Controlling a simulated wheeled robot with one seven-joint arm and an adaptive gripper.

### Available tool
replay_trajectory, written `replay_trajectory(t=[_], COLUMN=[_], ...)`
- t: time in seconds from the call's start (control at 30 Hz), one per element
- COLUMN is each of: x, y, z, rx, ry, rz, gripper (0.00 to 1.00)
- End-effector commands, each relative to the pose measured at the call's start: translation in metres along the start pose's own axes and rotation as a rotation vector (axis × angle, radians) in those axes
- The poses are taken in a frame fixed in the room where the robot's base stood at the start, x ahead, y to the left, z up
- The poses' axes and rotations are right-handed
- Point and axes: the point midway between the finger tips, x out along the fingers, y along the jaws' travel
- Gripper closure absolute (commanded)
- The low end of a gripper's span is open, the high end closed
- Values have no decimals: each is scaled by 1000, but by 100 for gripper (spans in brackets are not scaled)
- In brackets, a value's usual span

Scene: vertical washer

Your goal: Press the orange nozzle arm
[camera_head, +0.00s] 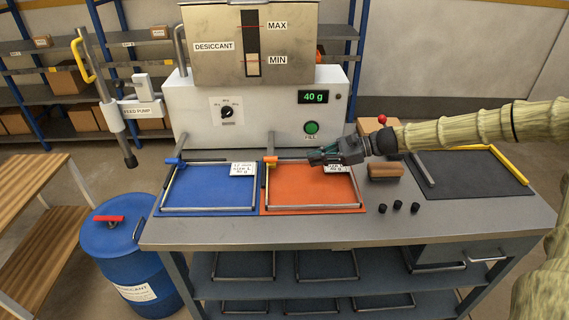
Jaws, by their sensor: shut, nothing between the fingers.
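The orange nozzle arm (270,160) shows as a small orange piece at the front of the white dispenser, above the back left corner of the orange mat (290,196). My gripper (314,158) comes in from the right and is shut and empty. Its fingertips point left toward the orange nozzle arm, with a visible gap between them. The gripper is over the back of the orange mat and partly covers a white label (338,169) there.
The white dispenser (190,110) with a desiccant hopper (215,62) stands behind. A blue nozzle arm (173,161) is at the left, over a blue mat (208,192). A brown block (386,170) and several small black pieces (398,206) lie right of the orange mat.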

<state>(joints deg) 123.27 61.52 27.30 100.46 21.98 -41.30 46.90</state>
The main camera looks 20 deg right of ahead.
Motion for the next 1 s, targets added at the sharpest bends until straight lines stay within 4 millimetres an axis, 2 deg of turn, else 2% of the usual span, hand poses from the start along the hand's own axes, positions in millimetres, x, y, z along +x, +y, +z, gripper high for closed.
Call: replay_trajectory(t=[0.37,1.0], x=[20,91], y=[-5,-5], z=[-7,-7], rx=[8,7], ry=[6,5], rz=[2,0], gripper=[100,100])
